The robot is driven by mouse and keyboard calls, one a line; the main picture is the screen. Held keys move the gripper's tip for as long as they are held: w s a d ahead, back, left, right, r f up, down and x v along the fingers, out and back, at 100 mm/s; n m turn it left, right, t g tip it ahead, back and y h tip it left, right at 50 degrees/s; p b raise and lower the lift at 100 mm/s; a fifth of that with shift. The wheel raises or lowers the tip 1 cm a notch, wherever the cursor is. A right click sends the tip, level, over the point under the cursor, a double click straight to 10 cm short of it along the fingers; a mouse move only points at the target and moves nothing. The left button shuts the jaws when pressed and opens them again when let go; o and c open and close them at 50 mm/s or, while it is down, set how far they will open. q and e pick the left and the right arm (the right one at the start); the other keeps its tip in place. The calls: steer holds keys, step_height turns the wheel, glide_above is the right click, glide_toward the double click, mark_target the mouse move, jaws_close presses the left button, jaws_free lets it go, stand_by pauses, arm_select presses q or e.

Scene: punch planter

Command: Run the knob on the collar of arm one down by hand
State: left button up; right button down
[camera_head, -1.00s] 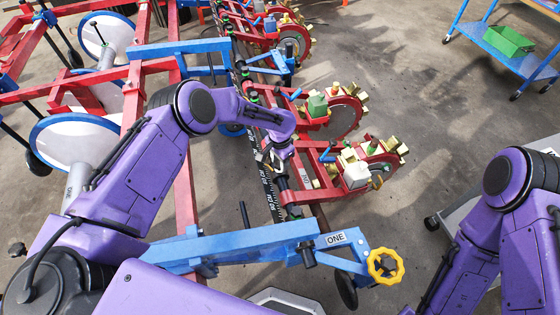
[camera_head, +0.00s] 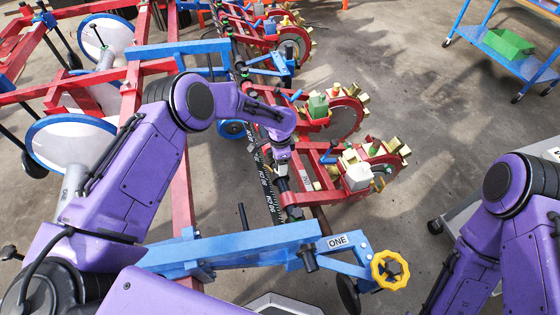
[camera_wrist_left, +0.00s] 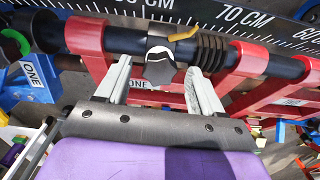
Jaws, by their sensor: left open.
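In the left wrist view a dark lobed knob (camera_wrist_left: 159,72) with a pale top edge sits at a collar (camera_wrist_left: 160,46) on a dark round bar (camera_wrist_left: 124,40). My left gripper (camera_wrist_left: 160,66) is open, with one pale finger on each side of the knob. A gap seems to show on both sides; contact cannot be told. In the head view my left gripper (camera_head: 281,160) is at the bar by the nearest red arm (camera_head: 301,186), and hides the knob. My right gripper is out of view.
A centimetre scale (camera_wrist_left: 240,20) runs along the bar; a coiled spring (camera_wrist_left: 211,50) sits right of the collar. A blue beam (camera_head: 240,243) labelled ONE, with a yellow handwheel (camera_head: 390,269), lies in front. A blue cart (camera_head: 508,45) stands far right over open floor.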

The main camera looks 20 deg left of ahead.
arm_select(q)
step_height(320, 180, up, 10)
steer(key=shift+r, duration=0.25)
steer(key=shift+r, duration=0.1)
step_height(320, 180, up, 10)
steer(key=shift+r+p, duration=0.2)
steer(key=shift+p, duration=0.1)
stand_by(0.5)
